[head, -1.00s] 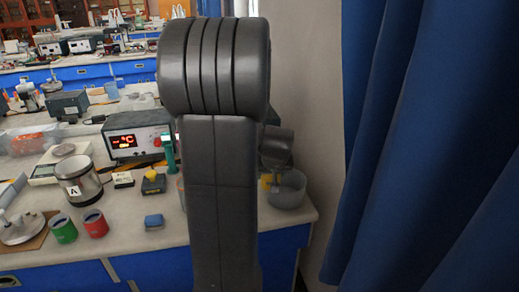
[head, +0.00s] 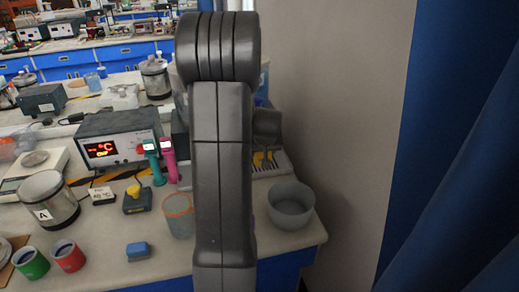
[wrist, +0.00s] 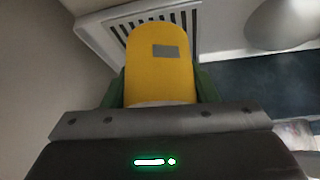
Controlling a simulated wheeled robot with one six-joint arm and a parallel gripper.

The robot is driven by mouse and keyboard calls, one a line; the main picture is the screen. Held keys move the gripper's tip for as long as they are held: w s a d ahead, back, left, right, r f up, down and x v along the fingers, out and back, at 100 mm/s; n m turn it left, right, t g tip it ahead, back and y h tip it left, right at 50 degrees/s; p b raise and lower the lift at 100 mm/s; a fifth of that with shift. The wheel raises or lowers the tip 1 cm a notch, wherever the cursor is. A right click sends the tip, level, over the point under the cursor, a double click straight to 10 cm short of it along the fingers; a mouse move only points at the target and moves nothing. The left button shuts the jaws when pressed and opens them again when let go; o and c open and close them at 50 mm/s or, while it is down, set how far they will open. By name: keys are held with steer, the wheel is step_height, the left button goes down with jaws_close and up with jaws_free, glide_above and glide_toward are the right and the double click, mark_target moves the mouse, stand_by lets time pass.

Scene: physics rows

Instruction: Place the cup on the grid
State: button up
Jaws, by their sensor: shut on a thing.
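A yellow cup (wrist: 160,62) with a grey patch is between the green fingers of my gripper (wrist: 160,85) in the wrist view. My gripper is shut on it. In the head view a small yellow part of the cup (head: 261,160) shows beside my arm, which hides much of the gripper. The grid (wrist: 122,35), a pale tray with dark slots, lies beyond and partly behind the cup in the wrist view. Its right part (head: 280,163) shows in the head view at the back of the bench. I cannot tell whether the cup touches the grid.
A grey bowl (head: 291,206) stands in front of the grid near the bench's right end. An orange-rimmed grey cup (head: 178,216) stands left of my arm. A red-display device (head: 117,140) and green and pink tools are farther left. A wall (head: 345,130) rises at right.

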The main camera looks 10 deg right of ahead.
steer(key=w, duration=0.1)
steer(key=w+f, duration=0.1)
steer(key=w, duration=0.1)
steer(key=w+f, duration=0.1)
steer(key=shift+w+d+f+p, duration=0.2)
steer(key=shift+w+d+p, duration=0.05)
steer(key=shift+w+p, duration=0.1)
steer(key=shift+w+d+f, duration=0.1)
steer(key=shift+w+f, duration=0.35)
steer(key=shift+w, duration=0.15)
steer(key=shift+w+d+f, duration=0.1)
steer(key=shift+w+f, duration=0.3)
steer(key=shift+w, duration=0.2)
steer(key=shift+w+f, duration=0.3)
steer(key=shift+f, duration=0.2)
steer(key=o, duration=1)
steer(key=shift+c, duration=0.2)
steer(key=shift+r, duration=0.15)
